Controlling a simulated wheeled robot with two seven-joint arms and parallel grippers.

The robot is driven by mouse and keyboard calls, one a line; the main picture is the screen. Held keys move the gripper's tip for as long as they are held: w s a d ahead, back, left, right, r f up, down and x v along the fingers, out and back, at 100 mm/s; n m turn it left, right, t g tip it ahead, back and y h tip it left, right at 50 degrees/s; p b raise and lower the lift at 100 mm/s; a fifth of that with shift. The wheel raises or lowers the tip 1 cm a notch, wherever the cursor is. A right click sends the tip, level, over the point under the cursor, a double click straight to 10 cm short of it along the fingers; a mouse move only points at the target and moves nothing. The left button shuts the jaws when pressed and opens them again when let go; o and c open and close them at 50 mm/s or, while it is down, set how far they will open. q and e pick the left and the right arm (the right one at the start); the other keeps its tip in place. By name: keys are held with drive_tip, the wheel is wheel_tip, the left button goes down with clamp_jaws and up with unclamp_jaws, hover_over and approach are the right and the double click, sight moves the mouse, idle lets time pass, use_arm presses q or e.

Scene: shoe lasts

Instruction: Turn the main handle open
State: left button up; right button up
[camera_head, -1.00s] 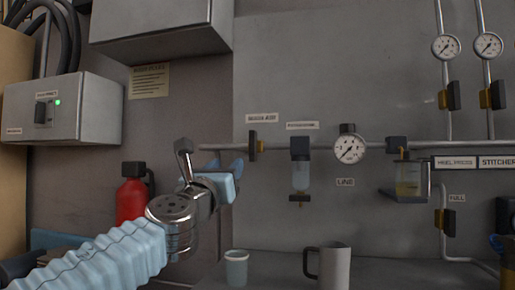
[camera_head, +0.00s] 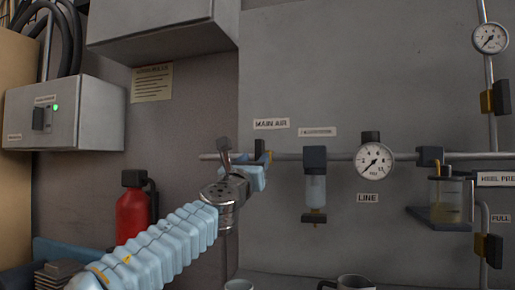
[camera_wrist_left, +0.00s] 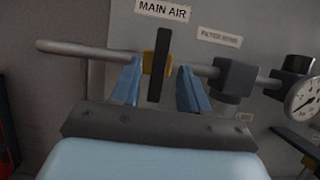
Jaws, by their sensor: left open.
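The main handle (camera_head: 259,149) is a black lever on a yellow valve body, below the MAIN AIR label (camera_head: 271,124). In the left wrist view the black handle (camera_wrist_left: 160,62) stands upright, across the horizontal pipe (camera_wrist_left: 90,50). My left gripper (camera_head: 260,168) is at the valve and partly hides it in the head view. In the left wrist view its two blue fingers (camera_wrist_left: 160,88) are open, one on each side of the handle, with gaps showing to it. My right gripper is not in view.
Along the pipe to the right are a filter bowl (camera_head: 316,188), the LINE gauge (camera_head: 374,161) and an oil jar (camera_head: 447,200). A red bottle (camera_head: 132,213) stands left behind my arm. Cups (camera_head: 352,282) show at the bottom edge. A grey box (camera_head: 165,22) hangs above.

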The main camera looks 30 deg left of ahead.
sight(258, 155)
use_arm(q)
drive_tip(key=shift+p+x, duration=0.55)
drive_tip(key=shift+x, duration=1.2)
drive_tip(key=shift+c, duration=0.2)
clamp_jaws()
